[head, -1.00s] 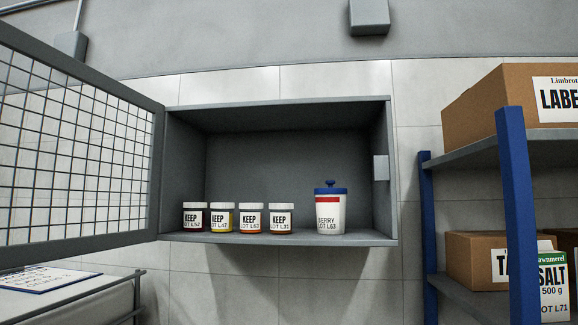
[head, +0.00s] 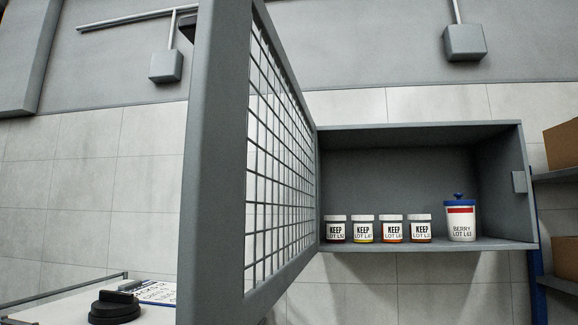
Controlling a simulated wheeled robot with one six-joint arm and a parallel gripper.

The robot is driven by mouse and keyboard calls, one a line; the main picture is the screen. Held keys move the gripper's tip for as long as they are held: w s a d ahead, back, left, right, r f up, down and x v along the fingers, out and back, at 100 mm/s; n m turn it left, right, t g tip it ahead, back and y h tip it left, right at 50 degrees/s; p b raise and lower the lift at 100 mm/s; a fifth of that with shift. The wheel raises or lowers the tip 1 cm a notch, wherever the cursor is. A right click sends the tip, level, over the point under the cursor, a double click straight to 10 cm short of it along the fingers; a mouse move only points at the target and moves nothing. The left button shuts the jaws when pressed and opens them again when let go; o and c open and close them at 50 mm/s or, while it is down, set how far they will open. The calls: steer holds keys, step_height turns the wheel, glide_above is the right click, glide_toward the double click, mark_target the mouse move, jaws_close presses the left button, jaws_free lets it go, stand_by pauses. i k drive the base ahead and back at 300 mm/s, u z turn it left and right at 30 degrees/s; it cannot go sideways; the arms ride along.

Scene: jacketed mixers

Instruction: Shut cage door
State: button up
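The cage door (head: 212,170) is a grey frame with wire mesh, hinged at the left side of a grey wall cabinet (head: 420,133). It stands wide open and reaches out toward me in the head view. Inside the cabinet, several small jars with KEEP labels (head: 364,229) stand in a row. A white canister (head: 461,222) with a blue lid and red band, labelled BERRY LOT L63, stands to their right. A small light plate (head: 519,182) is on the cabinet's right side. My gripper is not in view.
A white-topped cart or table (head: 60,310) with a rail is at the lower left, bearing a black round object (head: 115,307) and a clipboard (head: 157,292). A shelf with a blue post (head: 538,300) and cardboard boxes (head: 563,145) stands at the right edge.

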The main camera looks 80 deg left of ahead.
mark_target(211, 266)
steer(key=u, duration=1.7)
